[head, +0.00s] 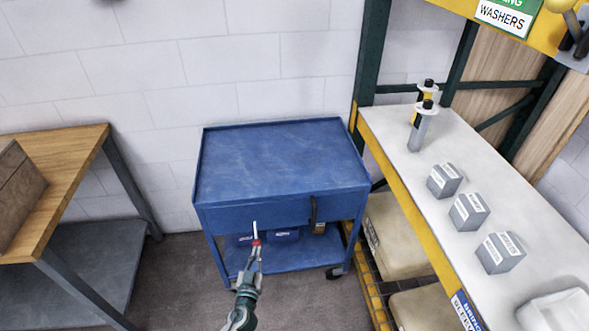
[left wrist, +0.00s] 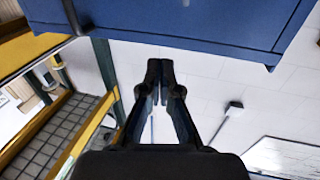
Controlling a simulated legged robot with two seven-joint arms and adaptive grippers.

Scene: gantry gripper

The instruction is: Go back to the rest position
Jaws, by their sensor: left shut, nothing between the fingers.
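My left gripper (head: 256,248) is in the lower middle of the head view, in front of the blue cart (head: 280,160). Its fingers point up toward the cart's front, below the top surface. In the left wrist view the dark fingers (left wrist: 160,68) meet at the tips, shut and empty. The cart's blue underside edge (left wrist: 180,20) crosses the top of that view. A thin white upright piece with a red base shows at the fingertips in the head view; I cannot tell what it is. My right gripper is not in view.
A wooden-topped bench (head: 75,150) stands left. A shelf rack (head: 400,130) on the right carries several grey boxes and two upright bottle-like items (head: 421,125); beige bins (head: 395,235) sit below. The cart's top is bare. Floor (head: 185,270) is open between bench and cart.

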